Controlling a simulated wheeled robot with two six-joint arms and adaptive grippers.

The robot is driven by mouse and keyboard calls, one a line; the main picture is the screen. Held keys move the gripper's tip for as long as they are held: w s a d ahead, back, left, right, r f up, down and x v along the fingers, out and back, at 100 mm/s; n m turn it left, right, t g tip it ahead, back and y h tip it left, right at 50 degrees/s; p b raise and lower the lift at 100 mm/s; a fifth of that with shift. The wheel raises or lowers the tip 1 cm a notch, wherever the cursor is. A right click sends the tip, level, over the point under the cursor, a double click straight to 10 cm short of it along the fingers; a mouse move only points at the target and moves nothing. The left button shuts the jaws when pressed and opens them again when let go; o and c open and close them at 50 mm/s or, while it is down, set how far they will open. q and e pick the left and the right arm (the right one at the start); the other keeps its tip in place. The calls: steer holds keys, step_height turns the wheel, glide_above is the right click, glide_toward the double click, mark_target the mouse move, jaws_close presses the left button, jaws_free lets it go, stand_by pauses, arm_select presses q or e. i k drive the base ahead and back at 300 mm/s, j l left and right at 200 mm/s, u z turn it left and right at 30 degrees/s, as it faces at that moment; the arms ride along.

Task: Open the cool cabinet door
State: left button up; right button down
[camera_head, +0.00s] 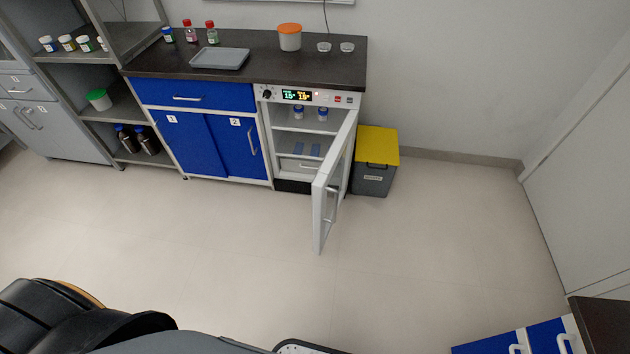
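The cool cabinet (325,98) is a white unit under the right end of the dark countertop, with a lit display on its top panel. Its door (327,190) stands wide open, swung out toward me from the right side of the cabinet. The inside shows: small blue-capped bottles (323,113) stand on the upper shelf and flat blue items (315,149) lie lower down. Neither of my grippers is in view, and nothing is seen touching the door.
Blue cupboards (185,140) stand left of the cabinet. A grey bin with a yellow lid (377,143) stands close on its right, beside the door. The floor in front is clear. A dark, partly cut-off object (75,320) fills the bottom left.

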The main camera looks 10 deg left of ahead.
mark_target(329, 186)
steer(key=i+j+z, duration=0.15)
steer(key=j+z, duration=0.35)
steer(key=j, duration=0.25)
steer(key=j+z, duration=0.5)
steer(key=j, duration=1)
steer(key=k+j+z, duration=0.1)
steer(key=j, duration=0.65)
steer(key=k+j, duration=0.1)
steer(key=j, duration=0.65)
steer(key=j+z, duration=0.1)
steer(key=j, duration=0.7)
steer(key=k, duration=0.05)
